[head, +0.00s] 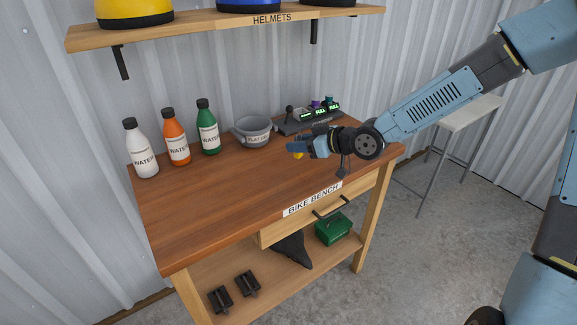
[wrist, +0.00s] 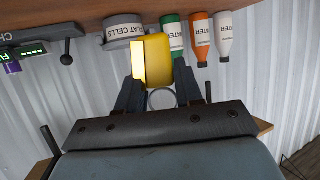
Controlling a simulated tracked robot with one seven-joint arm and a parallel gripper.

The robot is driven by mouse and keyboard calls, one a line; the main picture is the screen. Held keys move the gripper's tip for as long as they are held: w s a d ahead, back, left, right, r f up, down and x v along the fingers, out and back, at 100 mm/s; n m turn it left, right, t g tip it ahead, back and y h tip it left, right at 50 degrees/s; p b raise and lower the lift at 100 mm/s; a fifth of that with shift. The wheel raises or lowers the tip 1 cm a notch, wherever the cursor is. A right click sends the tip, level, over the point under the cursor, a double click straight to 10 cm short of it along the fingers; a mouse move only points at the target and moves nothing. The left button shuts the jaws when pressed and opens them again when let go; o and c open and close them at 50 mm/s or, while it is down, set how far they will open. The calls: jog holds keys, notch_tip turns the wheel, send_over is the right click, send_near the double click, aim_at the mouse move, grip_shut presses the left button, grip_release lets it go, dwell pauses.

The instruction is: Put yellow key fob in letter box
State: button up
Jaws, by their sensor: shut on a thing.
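The yellow key fob (wrist: 153,58) is held between the two fingers of my gripper (wrist: 158,98) in the wrist view, with a metal ring hanging at its end between the fingers. In the head view, my gripper (head: 292,147) is above the bike bench, in front of the grey flat cells bowl, and only a small bit of the yellow fob (head: 299,155) shows under it. I see no letter box in either view.
The bike bench (head: 190,215) carries white, orange and green water bottles (head: 208,132), the flat cells bowl (head: 254,132) and a charger (head: 310,120). A helmet shelf (head: 220,31) hangs above. The bench's front left top is clear. A light stand (head: 470,113) is at right.

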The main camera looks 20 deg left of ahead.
jog(key=shift+a+f, duration=1.15)
jog(key=shift+f, duration=0.25)
jog(key=shift+a+f, duration=1.1)
jog(key=shift+f, duration=0.3)
jog(key=shift+w+f, duration=0.1)
jog(key=shift+f, duration=1.4)
jog(key=o, duration=1)
jog(key=shift+d, duration=0.1)
jog(key=shift+v, duration=5.95)
